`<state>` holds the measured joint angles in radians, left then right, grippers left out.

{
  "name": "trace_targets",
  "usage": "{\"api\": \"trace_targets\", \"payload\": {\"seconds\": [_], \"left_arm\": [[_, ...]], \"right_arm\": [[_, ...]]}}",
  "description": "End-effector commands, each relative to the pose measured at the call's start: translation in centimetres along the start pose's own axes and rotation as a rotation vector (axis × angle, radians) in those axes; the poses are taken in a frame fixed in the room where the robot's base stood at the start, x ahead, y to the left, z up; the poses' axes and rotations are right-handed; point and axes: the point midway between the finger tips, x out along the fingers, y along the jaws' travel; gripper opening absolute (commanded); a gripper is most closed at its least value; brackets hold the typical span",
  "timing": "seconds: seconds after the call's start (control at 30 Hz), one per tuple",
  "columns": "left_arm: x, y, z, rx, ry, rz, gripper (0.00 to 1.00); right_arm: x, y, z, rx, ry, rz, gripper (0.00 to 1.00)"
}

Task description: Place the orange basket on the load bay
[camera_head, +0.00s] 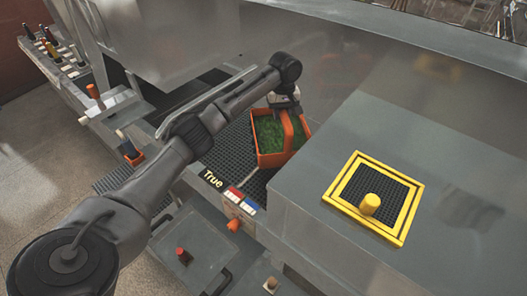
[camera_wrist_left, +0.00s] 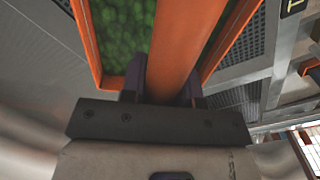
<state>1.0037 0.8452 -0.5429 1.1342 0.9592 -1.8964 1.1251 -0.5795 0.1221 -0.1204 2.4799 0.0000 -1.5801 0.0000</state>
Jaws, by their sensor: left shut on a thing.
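The orange basket (camera_head: 268,158) with green contents stands at the dark grated bay (camera_head: 232,150) in the middle of the head view. My left gripper (camera_head: 287,98) is at its handle, at the basket's far side. In the left wrist view the gripper (camera_wrist_left: 162,85) is shut on the orange handle (camera_wrist_left: 182,45), with the basket's rim (camera_wrist_left: 88,45) and green contents beyond. The basket looks upright. I cannot tell whether its bottom touches the grating. My right gripper is not in view.
A grey housing with a yellow-framed hatch (camera_head: 409,217) and yellow knob (camera_head: 370,203) stands right of the bay. A "True" label (camera_head: 213,179) and a red, white and blue panel (camera_head: 241,200) are at the bay's front edge. Bottles (camera_head: 48,33) stand far left.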

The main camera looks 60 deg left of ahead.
Motion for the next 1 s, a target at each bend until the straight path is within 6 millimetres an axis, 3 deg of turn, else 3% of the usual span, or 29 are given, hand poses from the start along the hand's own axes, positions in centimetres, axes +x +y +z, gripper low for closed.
{"api": "trace_targets", "payload": {"seconds": [0.17, 0.7, 1.0], "left_arm": [[0.6, -0.1, 0.2, 0.032, 0.002, -0.001, 0.0], [6.0, -8.8, -1.7, 0.036, 0.002, -0.001, 0.0], [7.2, -10.5, -2.1, 0.038, 0.002, 0.003, 0.0]], "right_arm": [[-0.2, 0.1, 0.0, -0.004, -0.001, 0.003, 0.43], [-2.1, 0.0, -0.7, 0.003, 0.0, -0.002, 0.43], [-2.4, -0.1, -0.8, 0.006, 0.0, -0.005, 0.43]]}}
